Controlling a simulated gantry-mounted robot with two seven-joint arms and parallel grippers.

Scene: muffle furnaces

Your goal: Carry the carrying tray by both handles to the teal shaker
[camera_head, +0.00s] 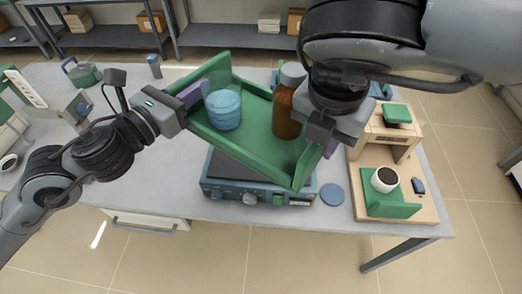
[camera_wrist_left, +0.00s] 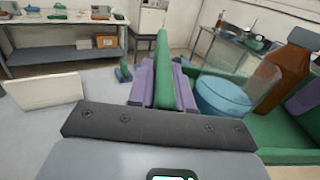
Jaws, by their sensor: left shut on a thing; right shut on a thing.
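The green carrying tray (camera_head: 255,160) is set diagonally over the bench in the head view, its near corner in front of the teal shaker (camera_head: 226,190). The shaker has a dark top plate, partly hidden by the tray. The tray holds a blue-filled clear vessel (camera_head: 224,111) and an amber bottle (camera_head: 286,112), both upright. My left gripper (camera_head: 190,97) is shut on the tray's left end; in the left wrist view its purple fingers (camera_wrist_left: 162,85) clasp a green upright part. My right gripper (camera_head: 329,148) is shut on the tray's right end, its grip largely hidden by the arm.
A wooden stand (camera_head: 380,130) with a white cup (camera_head: 384,180) of dark contents is on the right. A round blue disc (camera_head: 332,194) lies right of the shaker. A green-and-grey item (camera_head: 82,73) stands back left. Bare bench shows left of the shaker.

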